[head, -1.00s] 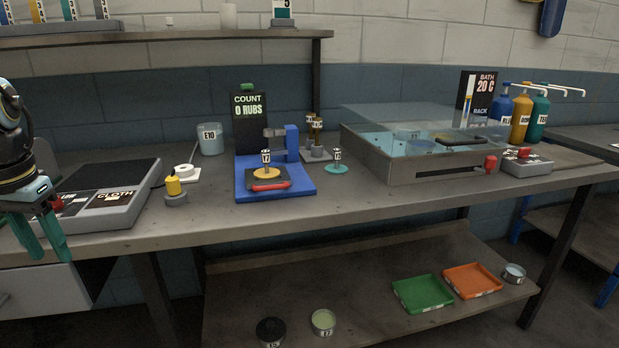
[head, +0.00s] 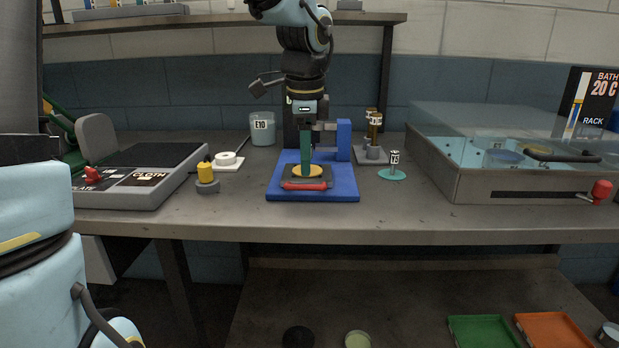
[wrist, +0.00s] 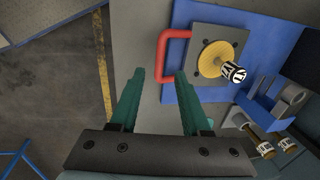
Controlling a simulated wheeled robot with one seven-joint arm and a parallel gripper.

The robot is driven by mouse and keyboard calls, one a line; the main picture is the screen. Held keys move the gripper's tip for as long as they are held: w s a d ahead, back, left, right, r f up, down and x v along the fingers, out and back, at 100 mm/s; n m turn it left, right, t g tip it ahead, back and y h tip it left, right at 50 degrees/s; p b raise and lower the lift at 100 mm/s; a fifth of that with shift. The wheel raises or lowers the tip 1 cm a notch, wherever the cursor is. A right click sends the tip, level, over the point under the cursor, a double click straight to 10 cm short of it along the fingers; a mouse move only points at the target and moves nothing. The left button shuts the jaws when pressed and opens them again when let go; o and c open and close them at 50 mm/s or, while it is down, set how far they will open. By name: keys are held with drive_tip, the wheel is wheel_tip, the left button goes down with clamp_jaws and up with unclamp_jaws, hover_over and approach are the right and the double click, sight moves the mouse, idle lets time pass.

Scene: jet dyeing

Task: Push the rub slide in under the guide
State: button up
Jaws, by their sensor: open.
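The rub slide is a dark square plate (wrist: 203,38) with a red U-shaped handle (head: 305,185) and a round yellow pad (head: 307,171). It sits on the blue base (head: 343,186) of the rub tester, handle toward the front. In the wrist view, a labelled peg (wrist: 233,72) stands on the pad; the finger hides it in the head view. A blue post (head: 343,140) with a grey arm, probably the guide, stands behind the slide. My open, empty gripper (wrist: 159,72) points down, its fingers appearing either side of the handle bar (wrist: 163,62). Contact cannot be told.
A peg marked 15 on a teal disc (head: 392,174) and the glass-topped bath (head: 470,186) stand to the right. A yellow-topped weight (head: 206,175) and the cloth unit (head: 130,190) stand to the left. The bench front before the tester is clear.

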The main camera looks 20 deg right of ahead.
sight(306, 186)
drive_tip(key=f, duration=0.5)
drive_tip(key=shift+w+d, duration=0.1)
drive_tip(key=shift+w, duration=0.3)
clamp_jaws()
idle(1.0)
